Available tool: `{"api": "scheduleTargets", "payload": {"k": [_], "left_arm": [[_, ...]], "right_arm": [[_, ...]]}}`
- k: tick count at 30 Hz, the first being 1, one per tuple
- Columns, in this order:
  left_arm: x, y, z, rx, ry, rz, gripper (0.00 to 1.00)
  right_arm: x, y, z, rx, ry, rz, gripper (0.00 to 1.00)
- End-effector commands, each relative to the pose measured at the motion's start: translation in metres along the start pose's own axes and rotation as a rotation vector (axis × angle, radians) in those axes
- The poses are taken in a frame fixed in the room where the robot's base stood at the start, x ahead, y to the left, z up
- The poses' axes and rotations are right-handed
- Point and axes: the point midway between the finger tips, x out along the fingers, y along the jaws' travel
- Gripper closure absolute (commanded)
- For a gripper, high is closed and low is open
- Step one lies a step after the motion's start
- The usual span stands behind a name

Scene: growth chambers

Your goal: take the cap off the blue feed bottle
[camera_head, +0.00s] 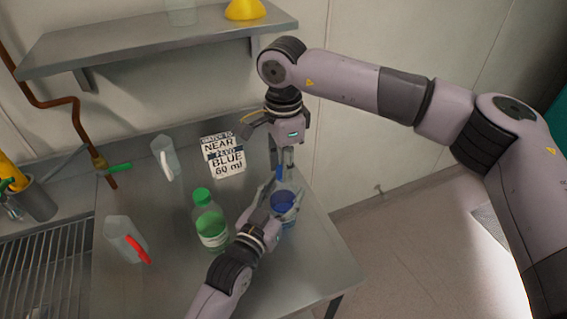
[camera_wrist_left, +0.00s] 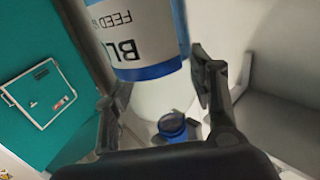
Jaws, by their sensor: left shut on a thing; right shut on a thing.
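The blue feed bottle (camera_head: 284,201) stands near the right side of the steel table, partly hidden by my left gripper. Its white and blue label (camera_wrist_left: 140,45) appears upside down in the left wrist view. My left gripper (camera_head: 283,191) is shut on the bottle body, one finger on each side. My right gripper (camera_head: 281,165) comes down from above, shut on the blue cap (camera_head: 279,174) at its fingertips. A blue cap shape also shows in the left wrist view (camera_wrist_left: 172,126), beyond the translucent shoulder. I cannot tell whether the cap still sits on the neck.
A green bottle (camera_head: 209,225) stands left of my left gripper. A shelf (camera_head: 150,45) hangs above.

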Motion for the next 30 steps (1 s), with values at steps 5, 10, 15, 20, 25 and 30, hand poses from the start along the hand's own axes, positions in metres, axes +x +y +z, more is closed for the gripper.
{"api": "scheduleTargets", "payload": {"k": [5, 10, 15, 20, 25, 30], "left_arm": [[-0.0002, 0.0002, 0.0004, 0.0, -0.001, 0.0, 1.0], [-0.0002, 0.0003, 0.0004, 0.0, -0.001, 0.0, 1.0], [-0.0002, 0.0003, 0.0004, 0.0, -0.001, 0.001, 1.0], [-0.0002, 0.0004, 0.0004, 0.0, -0.001, 0.001, 1.0], [-0.0002, 0.0004, 0.0004, 0.0, -0.001, 0.001, 1.0], [-0.0002, 0.0003, 0.0004, 0.0, -0.001, 0.001, 1.0]], "right_arm": [[-0.0006, -0.0005, -0.0007, -0.33, 0.001, -0.002, 1.0], [-0.0008, -0.0006, -0.0008, -0.652, 0.001, -0.002, 1.0], [-0.001, -0.0006, -0.0008, -0.961, 0.001, -0.002, 1.0], [-0.0012, -0.0006, -0.0008, -1.16, 0.001, -0.002, 1.0], [-0.0012, -0.0005, -0.0007, -1.198, 0.001, -0.002, 1.0], [-0.0013, -0.0008, -0.0009, -1.199, 0.002, -0.003, 1.0]]}}
